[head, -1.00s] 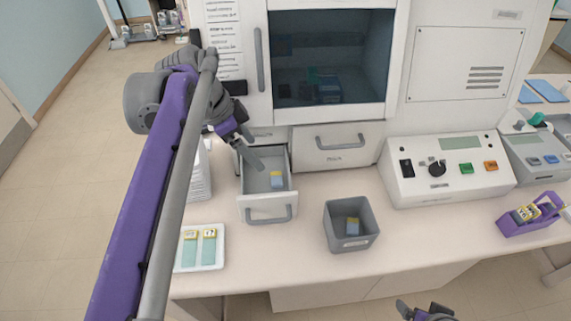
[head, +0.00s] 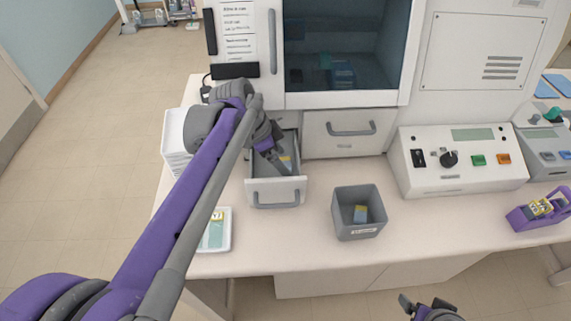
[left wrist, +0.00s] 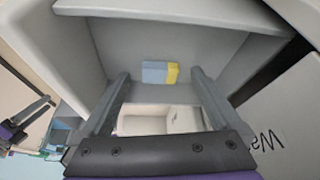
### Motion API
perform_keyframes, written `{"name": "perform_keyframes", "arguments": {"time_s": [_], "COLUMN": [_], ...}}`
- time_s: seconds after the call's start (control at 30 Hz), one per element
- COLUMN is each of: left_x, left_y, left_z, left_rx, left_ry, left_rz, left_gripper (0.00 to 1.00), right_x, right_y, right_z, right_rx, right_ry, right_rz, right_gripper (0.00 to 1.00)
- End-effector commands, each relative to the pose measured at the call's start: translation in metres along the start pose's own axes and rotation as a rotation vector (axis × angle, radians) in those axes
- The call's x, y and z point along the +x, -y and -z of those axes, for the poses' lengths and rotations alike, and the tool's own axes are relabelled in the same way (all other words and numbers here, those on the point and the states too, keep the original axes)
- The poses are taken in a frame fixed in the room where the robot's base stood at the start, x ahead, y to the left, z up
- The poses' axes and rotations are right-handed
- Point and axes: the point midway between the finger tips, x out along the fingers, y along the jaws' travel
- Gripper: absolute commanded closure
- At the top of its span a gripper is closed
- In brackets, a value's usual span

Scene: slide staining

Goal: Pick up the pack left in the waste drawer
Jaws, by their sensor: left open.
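The waste drawer (head: 276,192) is pulled out below the cabinet window. A small blue and yellow pack (head: 287,161) lies inside it, partly hidden by my left gripper (head: 279,166). In the left wrist view the pack (left wrist: 160,72) lies on the drawer floor (left wrist: 205,55), beyond and between the two fingertips. My left gripper (left wrist: 160,84) is open, reaches down into the drawer and holds nothing. My right gripper (head: 427,303) is only partly in view at the bottom edge, away from the drawer.
A white tray (head: 226,238) with slides is at the front left, partly behind my arm. A control box (head: 462,177) and a purple rack (head: 530,220) stand right.

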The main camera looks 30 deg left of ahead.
Motion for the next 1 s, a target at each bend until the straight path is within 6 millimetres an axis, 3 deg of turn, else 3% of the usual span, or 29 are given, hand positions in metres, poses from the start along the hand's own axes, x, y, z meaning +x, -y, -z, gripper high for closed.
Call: {"name": "perform_keyframes", "arguments": {"time_s": [0.13, 0.63, 1.0], "left_x": [-0.0004, -0.0006, -0.0047], "left_y": [0.0001, 0.0, 0.0002], "left_z": [0.0001, 0.0001, -0.0004], "left_rx": [0.0, 0.0, -0.001], "left_ry": [0.0, 0.0, 0.0], "left_rz": [0.0, 0.0, 0.0], "left_gripper": [0.04, 0.94, 0.97], "right_x": [-0.0002, -0.0002, 0.0005], "right_y": [0.0, 0.0, 0.0], "right_z": [0.0002, 0.0002, -0.0006], "right_rx": [0.0, 0.0, 0.0], "right_ry": [0.0, 0.0, 0.0], "right_rz": [0.0, 0.0, 0.0], "right_gripper": [0.09, 0.09, 0.09]}}
